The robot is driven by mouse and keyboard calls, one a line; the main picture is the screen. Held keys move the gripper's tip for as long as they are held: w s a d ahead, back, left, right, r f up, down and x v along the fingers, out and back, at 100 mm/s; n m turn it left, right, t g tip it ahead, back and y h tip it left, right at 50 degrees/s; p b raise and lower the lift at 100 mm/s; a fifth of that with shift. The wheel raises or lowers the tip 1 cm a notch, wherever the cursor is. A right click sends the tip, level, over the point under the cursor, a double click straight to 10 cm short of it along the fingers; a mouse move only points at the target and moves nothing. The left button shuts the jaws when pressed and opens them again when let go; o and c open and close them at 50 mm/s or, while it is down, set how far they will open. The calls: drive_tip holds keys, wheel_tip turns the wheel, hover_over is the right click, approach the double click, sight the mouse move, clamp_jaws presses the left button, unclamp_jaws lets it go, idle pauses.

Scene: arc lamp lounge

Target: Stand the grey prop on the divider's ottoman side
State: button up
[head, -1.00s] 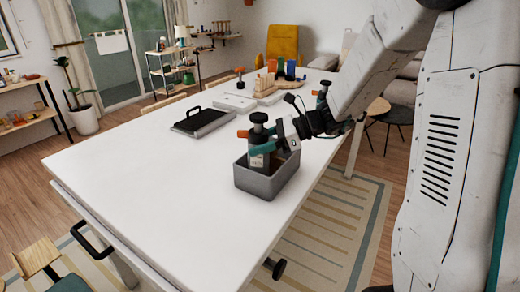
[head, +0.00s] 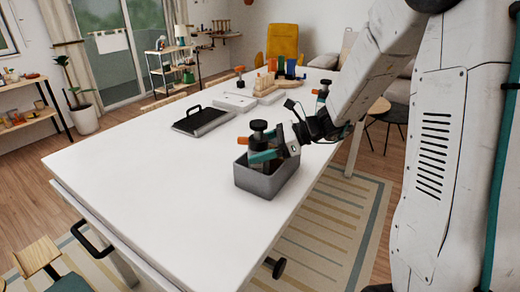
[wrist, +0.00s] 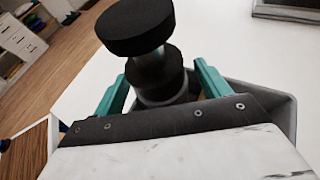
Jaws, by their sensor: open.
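The grey prop (head: 258,135), with a black disc top on a narrow neck, stands about upright inside the grey open box (head: 262,186) near the table's right edge. Its lower part is hidden by the box wall and my gripper. My gripper (head: 264,156) is open, with its teal fingers low at the box rim around the prop. In the wrist view, the prop's black top (wrist: 137,27) and collar sit between the spread fingers (wrist: 162,88). The box's divider is hidden, so I cannot tell which side the prop is on. I cannot make out an ottoman.
A black-handled dark tray (head: 203,120) lies behind and left on the white table (head: 150,175). Further back are a white tray (head: 234,102), wooden pieces (head: 268,85) and coloured cups. The table's front left is clear. A striped rug (head: 325,225) lies below.

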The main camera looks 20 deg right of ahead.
drive_tip(key=v, duration=1.2)
drive_tip(key=s+a+r+n+g+h, duration=0.1)
drive_tip(key=s+a+n+g+h, duration=0.2)
drive_tip(key=s+a+n, duration=0.3)
drive_tip(key=s+a+r+n+g+h, duration=0.1)
drive_tip(key=s+a+n+g+h, duration=0.1)
drive_tip(key=s+a+n, duration=0.5)
drive_tip(key=s+d+n+h, duration=0.3)
drive_tip(key=s+n, duration=0.1)
drive_tip(key=s, duration=0.2)
drive_tip(key=s+d+n+t+h, duration=0.1)
drive_tip(key=s+d+n+h, duration=0.1)
drive_tip(key=s+n+h, duration=0.2)
drive_tip(key=s+n, duration=0.1)
drive_tip(key=s, duration=0.1)
drive_tip(key=shift+s+d+n, duration=0.3)
drive_tip(key=shift+s+d, duration=0.05)
drive_tip(key=shift+d, duration=0.05)
